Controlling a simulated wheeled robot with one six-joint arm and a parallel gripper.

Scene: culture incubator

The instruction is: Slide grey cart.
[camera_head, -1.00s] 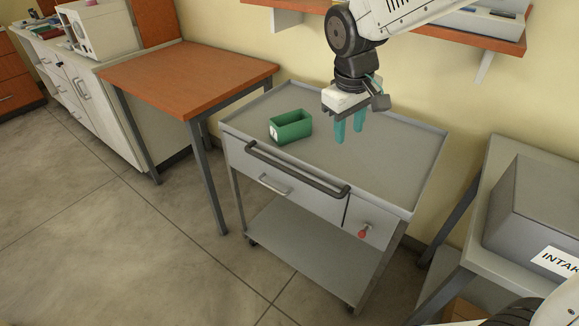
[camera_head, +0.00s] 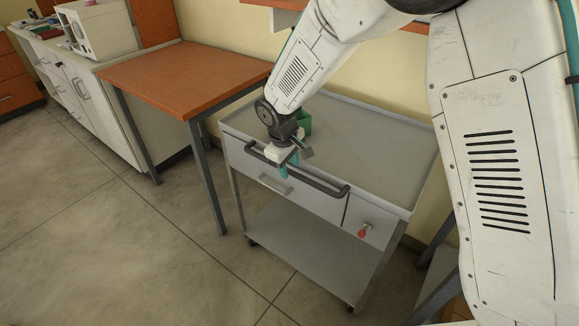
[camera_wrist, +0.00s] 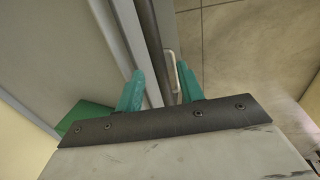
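The grey cart (camera_head: 375,150) stands by the wall, with a flat rimmed top, a drawer and a lower shelf (camera_head: 310,245). A dark handle bar (camera_head: 325,186) runs along its front top edge and also shows in the wrist view (camera_wrist: 151,40). I see no clear grip on the bar; contact is hard to tell.
A green bin (camera_head: 304,122) sits on the cart top, partly behind my gripper. An orange-topped table (camera_head: 185,75) stands close to the cart's left. A red knob (camera_head: 362,232) is on the cart's front. The floor in front (camera_head: 150,250) is clear.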

